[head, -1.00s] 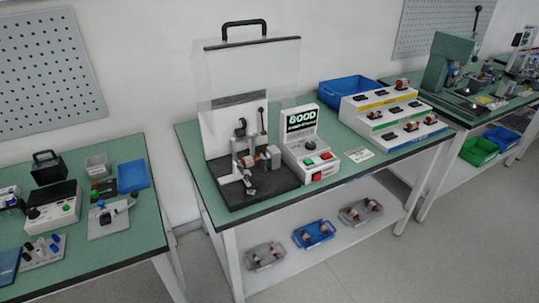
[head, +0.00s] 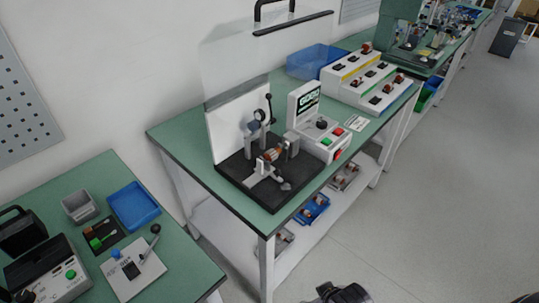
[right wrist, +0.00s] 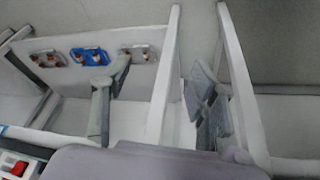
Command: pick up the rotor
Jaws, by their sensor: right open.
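The rotor (head: 272,154), with a copper-coloured middle, sits in the test fixture on a black base plate (head: 240,188) in the head view. A clear guard (head: 245,60) with a black handle stands raised above the fixture. In the right wrist view my right gripper (right wrist: 160,80) is open and empty, its two fingers wide apart over the bench's frame and lower shelf. It is well apart from the rotor, which does not show in that view. My left gripper is not in view.
A tester with a lit screen (head: 307,97) stands right of the fixture. Behind it are a tiered rack (head: 365,85) of rotors and a blue bin (head: 315,60). Trays with rotors (head: 312,209) lie on the lower shelf. A second bench (head: 185,270) stands at left.

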